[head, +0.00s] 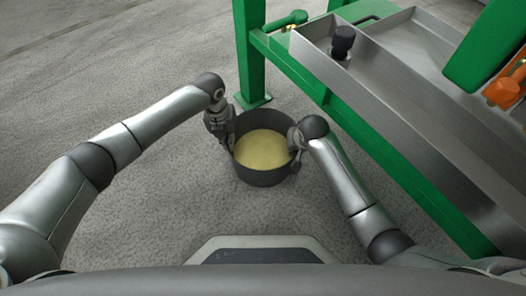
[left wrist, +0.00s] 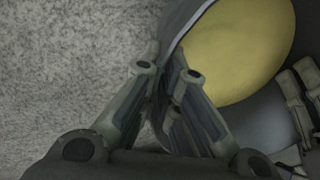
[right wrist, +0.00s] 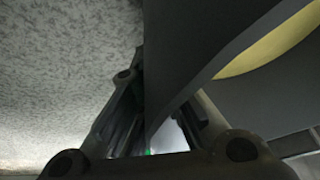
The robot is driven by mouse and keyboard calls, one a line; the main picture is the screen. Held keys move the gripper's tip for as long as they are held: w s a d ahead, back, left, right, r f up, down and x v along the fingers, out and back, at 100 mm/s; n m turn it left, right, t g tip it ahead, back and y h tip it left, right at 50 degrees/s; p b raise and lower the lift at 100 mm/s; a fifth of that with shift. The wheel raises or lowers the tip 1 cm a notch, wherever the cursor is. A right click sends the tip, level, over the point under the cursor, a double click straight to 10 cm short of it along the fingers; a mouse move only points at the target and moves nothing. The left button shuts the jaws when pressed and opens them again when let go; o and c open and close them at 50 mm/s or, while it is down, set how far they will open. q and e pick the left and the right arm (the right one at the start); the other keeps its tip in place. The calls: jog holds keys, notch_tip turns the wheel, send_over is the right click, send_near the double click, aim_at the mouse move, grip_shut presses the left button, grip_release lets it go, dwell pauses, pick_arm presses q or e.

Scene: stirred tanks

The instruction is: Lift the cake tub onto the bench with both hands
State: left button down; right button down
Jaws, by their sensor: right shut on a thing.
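The cake tub (head: 264,178) is a round dark grey tub with a pale yellow mass (head: 262,149) inside. It is at floor level beside the green frame; I cannot tell whether its base touches the floor. My left gripper (head: 229,140) is at its left rim, with one finger on each side of the wall; the left wrist view also shows the tub (left wrist: 260,115). Whether those fingers press on the wall is unclear. My right gripper (head: 294,146) is shut on the right wall of the tub, and the wall (right wrist: 185,45) fills much of the right wrist view.
The bench is a green frame (head: 400,180) with a grey metal tray top (head: 440,135), right of the tub. A black knob (head: 343,40) stands on the tray. A green leg (head: 250,60) is just behind the tub. An orange part (head: 502,93) is at far right. Floor at left is clear.

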dwell(0.4)
pick_arm(q)
jog(key=shift+w+r, duration=0.1)
jog(key=shift+r, duration=0.05)
pick_arm(e)
jog(key=shift+w+r, duration=0.1)
jog(key=shift+r, duration=0.05)
pick_arm(q)
jog(key=shift+r, duration=0.15)
pick_arm(e)
jog(key=shift+r, duration=0.15)
